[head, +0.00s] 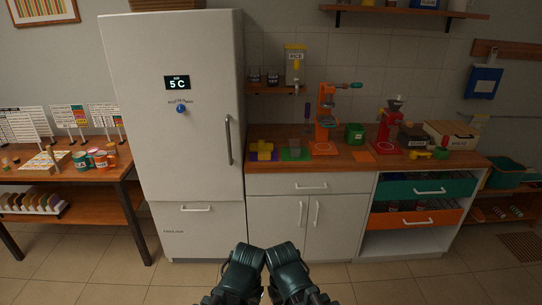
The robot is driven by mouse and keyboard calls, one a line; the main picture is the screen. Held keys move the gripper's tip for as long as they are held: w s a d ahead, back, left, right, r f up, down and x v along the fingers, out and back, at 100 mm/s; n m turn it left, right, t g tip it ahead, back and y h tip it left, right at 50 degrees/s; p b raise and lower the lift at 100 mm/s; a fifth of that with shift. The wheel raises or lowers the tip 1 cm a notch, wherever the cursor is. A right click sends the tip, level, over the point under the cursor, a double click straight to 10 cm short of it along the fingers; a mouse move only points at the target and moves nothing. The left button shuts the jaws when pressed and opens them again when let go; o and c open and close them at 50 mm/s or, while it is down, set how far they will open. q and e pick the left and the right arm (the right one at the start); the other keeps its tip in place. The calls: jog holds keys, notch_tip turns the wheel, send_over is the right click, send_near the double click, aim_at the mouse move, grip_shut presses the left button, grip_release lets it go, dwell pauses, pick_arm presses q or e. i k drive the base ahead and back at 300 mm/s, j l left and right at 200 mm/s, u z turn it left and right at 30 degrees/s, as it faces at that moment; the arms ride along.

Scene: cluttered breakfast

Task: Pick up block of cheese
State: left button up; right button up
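I cannot make out a block of cheese in the head view. A tall grey fridge (178,130) stands left of centre with its door shut, so its inside is hidden. It has a small display reading "5 C", a blue knob and a vertical handle (228,140) on its right side. My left gripper (243,263) and my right gripper (286,262) are dark green and side by side at the bottom middle, well short of the fridge and counter. Their fingers cannot be made out clearly, so I cannot tell whether they are open or shut.
A wooden counter (340,163) right of the fridge holds a yellow cross-shaped item (264,151), an orange machine (326,110), a red grinder (388,122) and a green box (355,134). A table (100,174) with cans and cards stands left. The tiled floor (110,270) ahead is clear.

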aim_at(262, 155)
jog(key=i+u, duration=0.1)
jog(key=i, duration=0.35)
jog(key=i+l+u, duration=0.1)
jog(key=i, duration=0.4)
jog(key=i+l+u, duration=0.1)
jog(key=i, duration=0.35)
jog(key=i+l+u, duration=0.1)
jog(key=i, duration=0.35)
jog(key=i+l+u, duration=0.15)
jog(key=i, duration=0.3)
jog(key=l, duration=0.1)
